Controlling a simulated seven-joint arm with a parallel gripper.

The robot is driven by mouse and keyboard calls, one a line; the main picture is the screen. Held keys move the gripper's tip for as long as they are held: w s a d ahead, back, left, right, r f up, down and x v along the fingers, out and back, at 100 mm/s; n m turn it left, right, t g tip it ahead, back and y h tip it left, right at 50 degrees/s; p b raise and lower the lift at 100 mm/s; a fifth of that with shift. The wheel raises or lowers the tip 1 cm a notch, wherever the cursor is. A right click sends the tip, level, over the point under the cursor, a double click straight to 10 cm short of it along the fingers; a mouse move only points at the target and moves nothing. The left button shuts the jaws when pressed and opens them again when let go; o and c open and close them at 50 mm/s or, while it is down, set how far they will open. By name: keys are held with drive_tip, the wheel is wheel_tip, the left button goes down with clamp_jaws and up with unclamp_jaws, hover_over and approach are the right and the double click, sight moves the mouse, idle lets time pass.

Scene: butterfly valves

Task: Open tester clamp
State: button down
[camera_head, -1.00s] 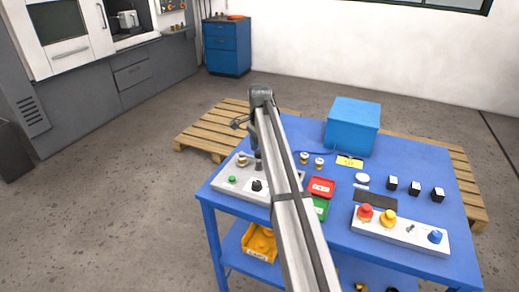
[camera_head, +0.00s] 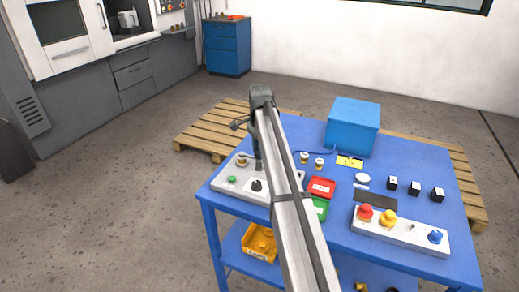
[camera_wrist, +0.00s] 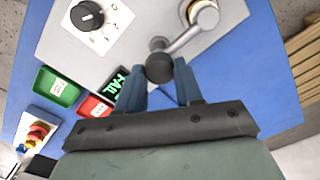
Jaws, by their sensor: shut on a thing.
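In the head view, my arm hides part of the tester, and the grip is too small to read.
A red tray (camera_head: 321,187) and a green tray (camera_head: 320,207) lie right of the tester. Two brass valves (camera_head: 312,161) stand behind them. A blue box (camera_head: 352,126) is at the back. A button panel (camera_head: 400,231) is at the right front. Wooden pallets lie behind the table.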

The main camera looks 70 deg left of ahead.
idle(0.5)
drive_tip(key=m, duration=1.3)
drive_tip(key=shift+s+d+m, duration=0.1)
drive_tip(key=shift+m, duration=2.3)
drive_tip(key=c, duration=0.7)
unclamp_jaws()
drive_tip(key=shift+c, duration=0.2)
drive_tip(key=shift+r, duration=0.1)
